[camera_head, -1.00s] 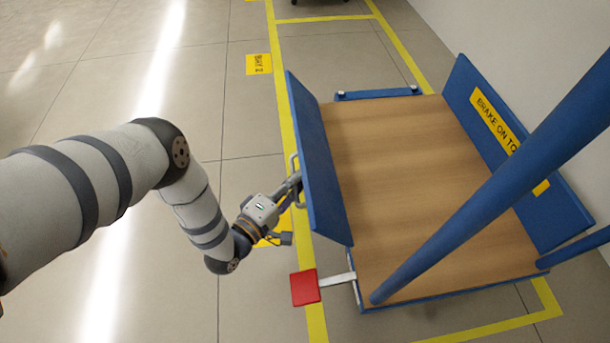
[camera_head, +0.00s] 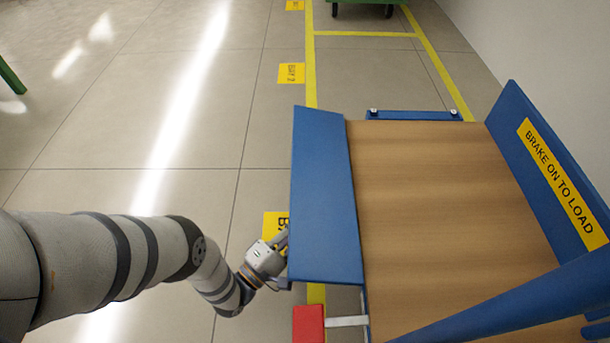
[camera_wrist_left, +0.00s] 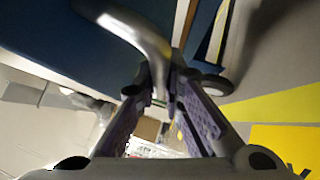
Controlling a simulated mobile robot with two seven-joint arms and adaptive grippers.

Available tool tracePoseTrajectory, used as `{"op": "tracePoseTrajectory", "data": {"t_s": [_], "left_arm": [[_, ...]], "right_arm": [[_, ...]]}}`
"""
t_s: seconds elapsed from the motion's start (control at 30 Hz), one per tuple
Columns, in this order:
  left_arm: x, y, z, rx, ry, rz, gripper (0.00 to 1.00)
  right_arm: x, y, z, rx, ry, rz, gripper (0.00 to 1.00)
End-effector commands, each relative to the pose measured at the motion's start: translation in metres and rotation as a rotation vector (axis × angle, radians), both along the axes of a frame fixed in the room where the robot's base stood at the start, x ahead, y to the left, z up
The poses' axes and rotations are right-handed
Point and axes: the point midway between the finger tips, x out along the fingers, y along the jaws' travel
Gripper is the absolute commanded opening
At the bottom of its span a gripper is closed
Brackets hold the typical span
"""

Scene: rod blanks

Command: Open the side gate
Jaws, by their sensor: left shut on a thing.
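The side gate (camera_head: 325,200) is the blue panel along the left side of a cart with a wooden deck (camera_head: 430,220). It leans outward to the left, with its lower edge along the deck. My left gripper (camera_head: 282,240) is at the gate's outer side, near its front end, and the panel partly hides its fingertips. In the left wrist view, my left gripper (camera_wrist_left: 158,80) is shut on a curved grey metal handle (camera_wrist_left: 130,25) on the gate (camera_wrist_left: 60,30). The handle is hidden in the head view. My right gripper is not in view.
A red pedal (camera_head: 308,324) on a metal arm sticks out at the cart's front left. A blue rail (camera_head: 520,310) crosses the front right. The opposite blue side panel (camera_head: 550,165) stands at the right. Open floor (camera_head: 200,130) lies left of the gate.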

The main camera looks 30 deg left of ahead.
Motion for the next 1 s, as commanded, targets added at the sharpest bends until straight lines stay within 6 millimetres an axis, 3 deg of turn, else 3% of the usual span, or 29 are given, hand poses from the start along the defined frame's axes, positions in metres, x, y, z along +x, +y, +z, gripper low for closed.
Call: {"op": "tracePoseTrajectory", "data": {"t_s": [0.57,0.6,0.67,1.0], "left_arm": [[-0.0038,0.0009,-0.0017,-0.021,-0.021,0.005,0.0],[-0.0038,0.0009,-0.0017,-0.021,-0.021,0.005,0.16],[-0.0038,0.0008,-0.0017,-0.021,-0.022,0.004,0.29],[-0.0038,-0.0003,-0.0019,-0.022,-0.02,0.001,0.3]], "right_arm": [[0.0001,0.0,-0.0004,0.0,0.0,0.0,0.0],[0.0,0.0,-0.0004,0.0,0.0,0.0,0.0],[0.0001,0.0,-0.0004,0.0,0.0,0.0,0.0],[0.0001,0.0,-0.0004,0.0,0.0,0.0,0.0]]}}
